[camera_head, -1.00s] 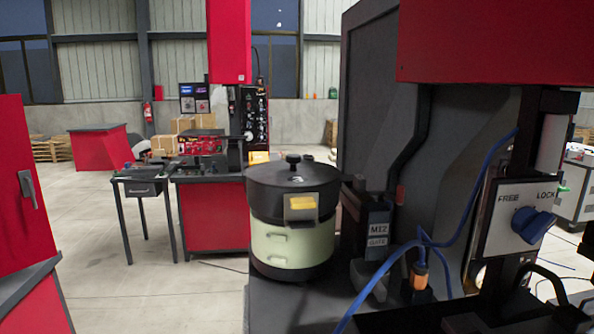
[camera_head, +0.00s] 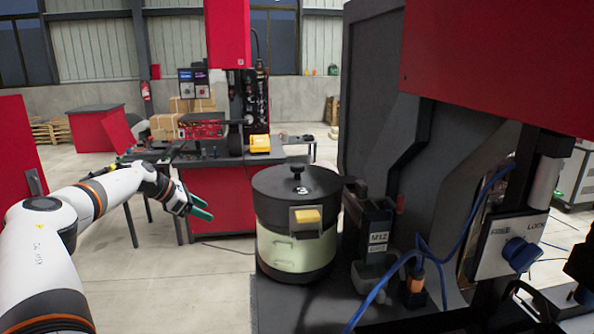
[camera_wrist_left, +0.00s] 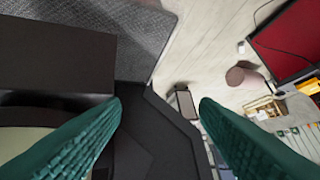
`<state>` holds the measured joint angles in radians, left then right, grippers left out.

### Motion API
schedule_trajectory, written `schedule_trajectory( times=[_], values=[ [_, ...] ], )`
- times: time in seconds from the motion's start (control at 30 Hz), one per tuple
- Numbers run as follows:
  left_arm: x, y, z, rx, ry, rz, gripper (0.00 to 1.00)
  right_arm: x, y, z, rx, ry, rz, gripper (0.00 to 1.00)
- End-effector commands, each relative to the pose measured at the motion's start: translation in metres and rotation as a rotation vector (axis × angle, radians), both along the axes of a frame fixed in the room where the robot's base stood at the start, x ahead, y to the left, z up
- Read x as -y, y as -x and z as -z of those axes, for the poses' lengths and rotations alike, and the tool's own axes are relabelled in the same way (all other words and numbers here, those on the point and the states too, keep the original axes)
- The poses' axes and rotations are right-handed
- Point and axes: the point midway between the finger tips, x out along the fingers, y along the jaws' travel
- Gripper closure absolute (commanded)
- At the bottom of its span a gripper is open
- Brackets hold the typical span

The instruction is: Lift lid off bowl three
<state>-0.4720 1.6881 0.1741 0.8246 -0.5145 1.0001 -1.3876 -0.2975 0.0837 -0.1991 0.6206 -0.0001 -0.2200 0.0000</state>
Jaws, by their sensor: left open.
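The bowl (camera_head: 297,252) is a pale green drum with a dark upper rim, standing on a dark machine ledge in the head view. Its dark lid (camera_head: 270,184) with a black knob (camera_head: 297,172) sits on top. A yellow block on a grey bracket (camera_head: 306,216) is on its front. My left gripper (camera_head: 206,209) is open and empty, left of the bowl and apart from it, with green fingers. In the left wrist view the open fingers (camera_wrist_left: 160,104) have nothing between them, and a pale green patch shows at the lower left. My right gripper is not in view.
A machine with a black post labelled M12 (camera_head: 378,235) and blue hoses stands right of the bowl. A FREE/LOCK knob panel (camera_head: 507,245) is further right. A red workbench (camera_head: 222,195) stands behind. Open floor lies left of the bowl.

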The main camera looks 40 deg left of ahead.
Motion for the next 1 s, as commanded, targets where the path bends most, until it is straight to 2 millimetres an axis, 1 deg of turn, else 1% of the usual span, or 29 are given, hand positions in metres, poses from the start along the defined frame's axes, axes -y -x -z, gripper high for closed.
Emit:
schedule_trajectory(
  times=[0.03,0.07,0.1,0.17,0.2,0.27,0.3,0.37,0.4,0.5,0.6,0.73,0.83,0.9,1.0],
  values=[
    [0.019,-0.018,-0.045,-0.027,-0.105,0.135,0.45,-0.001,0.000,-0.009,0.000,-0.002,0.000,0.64],
    [0.031,-0.026,-0.065,-0.045,-0.161,0.216,0.45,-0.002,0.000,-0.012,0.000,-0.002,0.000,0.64],
    [0.049,-0.036,-0.091,-0.073,-0.238,0.326,0.45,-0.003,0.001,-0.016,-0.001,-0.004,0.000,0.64],
    [0.076,-0.050,-0.128,-0.115,-0.351,0.488,0.45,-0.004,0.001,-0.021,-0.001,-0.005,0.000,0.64],
    [0.097,-0.058,-0.151,-0.146,-0.422,0.597,0.45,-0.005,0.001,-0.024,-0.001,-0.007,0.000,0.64],
    [0.128,-0.068,-0.182,-0.199,-0.525,0.760,0.45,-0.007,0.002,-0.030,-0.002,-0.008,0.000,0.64],
    [0.148,-0.073,-0.201,-0.234,-0.590,0.864,0.45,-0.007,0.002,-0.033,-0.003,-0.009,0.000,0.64],
    [0.178,-0.079,-0.225,-0.291,-0.676,1.013,0.45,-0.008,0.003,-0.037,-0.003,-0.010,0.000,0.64],
    [0.198,-0.082,-0.238,-0.327,-0.724,1.104,0.45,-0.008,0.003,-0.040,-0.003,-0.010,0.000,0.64],
    [0.237,-0.086,-0.264,-0.410,-0.821,1.295,0.45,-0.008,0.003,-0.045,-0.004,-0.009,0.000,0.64],
    [0.266,-0.087,-0.280,-0.473,-0.882,1.429,0.45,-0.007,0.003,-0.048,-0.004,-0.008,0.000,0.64],
    [0.284,-0.087,-0.287,-0.520,-0.915,1.518,0.45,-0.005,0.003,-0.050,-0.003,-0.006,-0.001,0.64],
    [0.286,-0.087,-0.278,-0.530,-0.923,1.539,0.45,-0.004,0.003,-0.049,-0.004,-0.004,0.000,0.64],
    [0.285,-0.088,-0.265,-0.530,-0.921,1.540,0.45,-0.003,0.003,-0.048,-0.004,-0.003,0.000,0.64],
    [0.283,-0.089,-0.249,-0.527,-0.919,1.538,0.45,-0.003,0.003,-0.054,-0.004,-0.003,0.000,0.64]
  ],
)
